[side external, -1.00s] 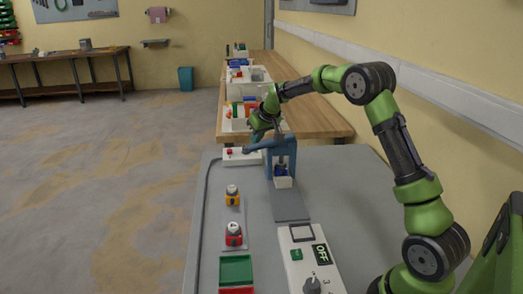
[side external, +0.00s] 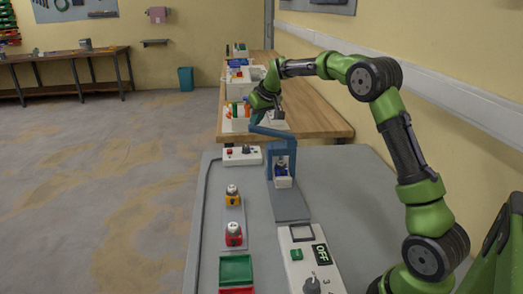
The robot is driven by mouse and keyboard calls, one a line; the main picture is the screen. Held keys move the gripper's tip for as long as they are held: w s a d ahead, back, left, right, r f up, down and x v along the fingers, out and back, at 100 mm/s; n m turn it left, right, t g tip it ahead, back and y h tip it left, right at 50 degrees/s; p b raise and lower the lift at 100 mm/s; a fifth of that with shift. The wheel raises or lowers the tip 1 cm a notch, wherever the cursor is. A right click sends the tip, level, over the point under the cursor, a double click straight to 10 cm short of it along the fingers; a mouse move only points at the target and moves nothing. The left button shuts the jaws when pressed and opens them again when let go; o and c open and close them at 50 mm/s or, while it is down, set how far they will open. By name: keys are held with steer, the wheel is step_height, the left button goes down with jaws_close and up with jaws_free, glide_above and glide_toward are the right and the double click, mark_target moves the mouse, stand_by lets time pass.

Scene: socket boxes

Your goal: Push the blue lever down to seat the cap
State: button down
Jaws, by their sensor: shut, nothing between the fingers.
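The blue lever (side external: 272,132) tops the blue press frame (side external: 271,164), its free end raised and pointing left. How deep the cap sits is too small to tell. My gripper (side external: 254,117) is shut and empty, just above the lever's free end. I cannot tell whether it touches the lever.
A yellow piece (side external: 232,195) and a red piece (side external: 234,235) stand on a strip at left. A green tray (side external: 236,268) lies at front left. A small white button box (side external: 242,156) is behind.

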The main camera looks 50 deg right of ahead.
steer(key=shift+r, duration=1.75)
steer(key=s+a+y, duration=0.1)
steer(key=s+a, duration=0.7)
steer(key=s, duration=0.3)
steer(key=s+a+y, duration=0.1)
steer(key=s+a, duration=0.7)
steer(key=s, duration=0.3)
steer(key=s+a+m+t+y, duration=0.1)
steer(key=s+a, duration=0.6)
steer(key=s, duration=0.4)
steer(key=shift+s+a+f+y, duration=0.15)
steer(key=shift+a+f+y, duration=0.15)
steer(key=shift+a+f, duration=0.1)
